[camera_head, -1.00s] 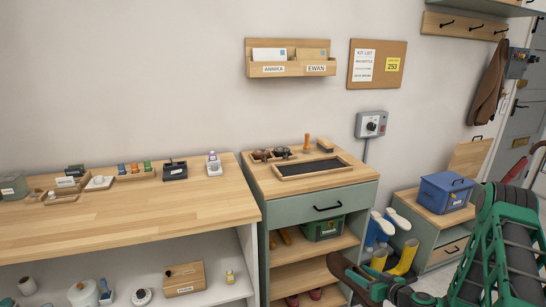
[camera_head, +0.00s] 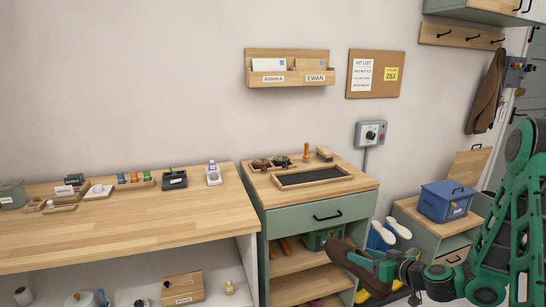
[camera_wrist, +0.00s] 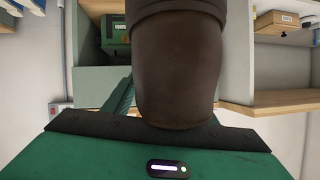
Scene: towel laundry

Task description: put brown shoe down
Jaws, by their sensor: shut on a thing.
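The brown shoe (camera_head: 352,266) is held at the tip of my gripper (camera_head: 383,268), in front of the green shelf cabinet. In the wrist view the brown shoe (camera_wrist: 178,70) fills the middle, dark brown, against the gripper's edge. The gripper is shut on it; its fingertips are hardly visible. The shoe is in the air, level with the cabinet's shelves and below its top. On the cabinet top lies a dark tray (camera_head: 312,177) with a wooden rim, with its surface bare.
The green cabinet has a drawer (camera_head: 322,216) and open wooden shelves (camera_head: 298,289). A green box (camera_head: 318,239) sits on the upper shelf. A blue box (camera_head: 446,199) rests on the low bench. Small items stand behind the tray.

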